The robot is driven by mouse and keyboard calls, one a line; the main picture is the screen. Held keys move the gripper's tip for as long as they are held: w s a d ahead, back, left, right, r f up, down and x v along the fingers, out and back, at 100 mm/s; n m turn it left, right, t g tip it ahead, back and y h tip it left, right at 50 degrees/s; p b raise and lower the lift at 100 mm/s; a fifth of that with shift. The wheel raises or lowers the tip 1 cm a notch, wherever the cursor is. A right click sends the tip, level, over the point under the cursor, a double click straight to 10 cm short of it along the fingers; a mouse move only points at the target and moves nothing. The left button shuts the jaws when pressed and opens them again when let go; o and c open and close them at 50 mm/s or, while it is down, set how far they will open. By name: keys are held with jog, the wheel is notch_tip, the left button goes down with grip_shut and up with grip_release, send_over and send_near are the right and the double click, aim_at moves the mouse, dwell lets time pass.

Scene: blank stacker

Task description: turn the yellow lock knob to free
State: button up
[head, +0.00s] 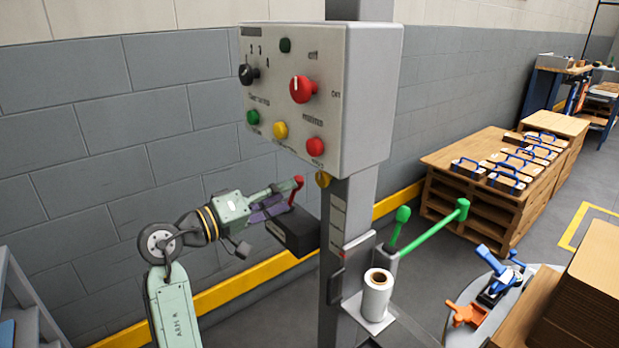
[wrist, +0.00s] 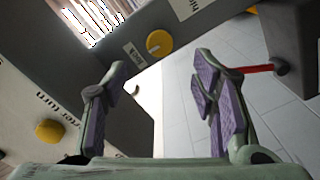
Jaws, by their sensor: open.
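The yellow lock knob (head: 322,179) sits on the grey post just under the control box, partly hidden in the head view. In the wrist view a round yellow knob (wrist: 158,43) with a pale pointer line sits on a dark grey face beside a small label. My gripper (head: 279,200) is left of the post, below the control box, pointing right. In the wrist view my gripper (wrist: 155,80) is open and empty, with purple pads on both fingers. The knob appears beyond and between the fingertips, apart from them.
The control box (head: 370,100) hangs above my gripper. A red handle (head: 296,191) and a dark box (head: 294,232) are close to the fingers. A second yellow round part (wrist: 50,131) shows at left in the wrist view. Green levers (head: 440,230) and a white roll (head: 376,296) stand right of the post.

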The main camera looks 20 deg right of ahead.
aim_at(320, 181)
jog(key=p+x, duration=0.1)
jog(key=x, duration=0.9)
jog(key=shift+p, duration=0.4)
jog(key=shift+c, duration=0.5)
jog(key=shift+s, duration=0.1)
jog(key=c, duration=1.1)
